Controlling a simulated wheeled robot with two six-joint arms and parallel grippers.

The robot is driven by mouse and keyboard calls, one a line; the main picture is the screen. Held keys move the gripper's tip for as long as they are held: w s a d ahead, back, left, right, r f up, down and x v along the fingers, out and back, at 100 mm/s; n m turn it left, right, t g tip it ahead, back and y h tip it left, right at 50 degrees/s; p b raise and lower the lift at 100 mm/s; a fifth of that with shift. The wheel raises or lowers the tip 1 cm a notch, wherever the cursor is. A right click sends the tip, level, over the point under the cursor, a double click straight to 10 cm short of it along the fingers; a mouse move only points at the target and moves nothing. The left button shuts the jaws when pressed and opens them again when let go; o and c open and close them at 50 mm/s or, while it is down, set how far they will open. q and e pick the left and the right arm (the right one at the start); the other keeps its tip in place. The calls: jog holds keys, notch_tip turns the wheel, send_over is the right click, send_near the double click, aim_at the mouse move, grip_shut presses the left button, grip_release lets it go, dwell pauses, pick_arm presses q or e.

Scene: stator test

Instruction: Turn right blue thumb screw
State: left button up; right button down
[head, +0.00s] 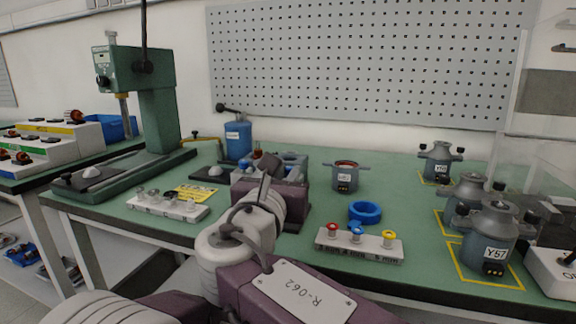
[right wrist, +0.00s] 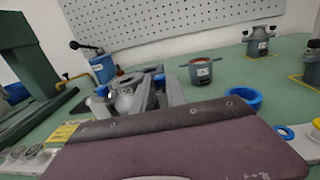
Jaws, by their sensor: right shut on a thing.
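A grey fixture with a stator (right wrist: 128,92) in it stands beyond my right wrist. Two blue thumb screws show on it in the right wrist view, a left one (right wrist: 102,90) and the right blue thumb screw (right wrist: 158,78). In the head view the fixture (head: 292,159) is mostly hidden behind my purple wrist. My right gripper (head: 268,166) is at the fixture and shut on the right blue thumb screw; its wrist housing hides most of the contact. My left gripper is not in view.
A green press (head: 150,100) and blue bottle (head: 238,140) stand left of the fixture. A stator (head: 344,177), blue ring (head: 365,212) and block with coloured plugs (head: 360,246) lie to the right. More stators (head: 490,240) stand on yellow-marked spots at far right. Green table is free between them.

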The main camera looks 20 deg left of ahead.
jog(key=shift+f, duration=0.1)
dwell(0.3)
jog(key=c, duration=1.3)
grip_release()
